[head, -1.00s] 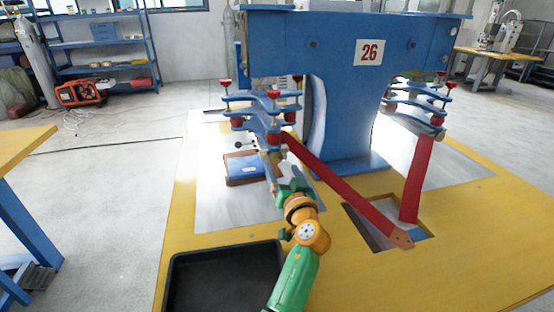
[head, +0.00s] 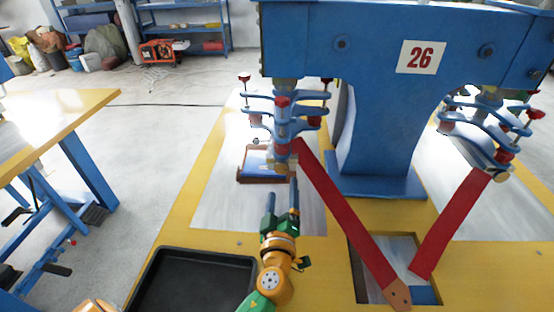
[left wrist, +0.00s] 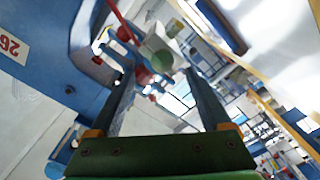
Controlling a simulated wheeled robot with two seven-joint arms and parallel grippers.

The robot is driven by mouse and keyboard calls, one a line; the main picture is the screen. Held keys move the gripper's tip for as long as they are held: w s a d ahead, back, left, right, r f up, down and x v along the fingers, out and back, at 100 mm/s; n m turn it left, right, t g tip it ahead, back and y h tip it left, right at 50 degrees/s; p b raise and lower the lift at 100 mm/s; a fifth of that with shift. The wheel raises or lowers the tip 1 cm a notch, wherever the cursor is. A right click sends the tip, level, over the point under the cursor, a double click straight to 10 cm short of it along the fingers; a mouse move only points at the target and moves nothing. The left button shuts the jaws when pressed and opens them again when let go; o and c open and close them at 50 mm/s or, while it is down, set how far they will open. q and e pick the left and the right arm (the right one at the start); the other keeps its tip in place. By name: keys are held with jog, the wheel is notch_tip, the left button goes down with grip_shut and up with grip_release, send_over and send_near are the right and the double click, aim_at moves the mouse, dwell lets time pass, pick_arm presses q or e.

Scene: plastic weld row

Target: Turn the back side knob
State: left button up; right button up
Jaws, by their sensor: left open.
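Blue clamp plates (head: 285,112) hang at the left side of the blue machine (head: 385,120). They carry several red knobs, including one at the front (head: 283,101), one at the left (head: 244,77) and one at the right (head: 327,82). I cannot tell which is the back side knob. My left gripper (head: 283,188) is open and empty, below and apart from the clamp plates. In the left wrist view its two dark fingers (left wrist: 164,72) stand apart, with a pale block with a green round end (left wrist: 160,58) beyond them. My right gripper is not in view.
Two long red bars (head: 345,215) (head: 450,225) slope down by a square opening in the yellow platform (head: 205,238). A black tray (head: 165,250) is at the front left. A small blue-topped box (head: 256,163) lies behind my gripper. A yellow-topped table (head: 60,120) stands at left.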

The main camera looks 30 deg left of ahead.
aim_at(281, 169)
pick_arm(q)
jog(key=p+x, duration=0.1)
jog(key=x, duration=0.2)
jog(key=a+x, duration=0.1)
jog(key=x, duration=0.2)
jog(key=shift+s+r+p, duration=0.1)
jog(key=shift+s+p, duration=0.15)
jog(key=shift+p, duration=0.1)
jog(key=shift+w, duration=0.4)
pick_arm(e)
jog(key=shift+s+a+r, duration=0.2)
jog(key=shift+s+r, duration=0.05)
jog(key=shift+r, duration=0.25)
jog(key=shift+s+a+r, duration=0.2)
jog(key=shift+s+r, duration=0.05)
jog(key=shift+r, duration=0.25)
pick_arm(q)
jog(key=shift+s, duration=0.1)
jog(key=c, duration=0.3)
grip_shut()
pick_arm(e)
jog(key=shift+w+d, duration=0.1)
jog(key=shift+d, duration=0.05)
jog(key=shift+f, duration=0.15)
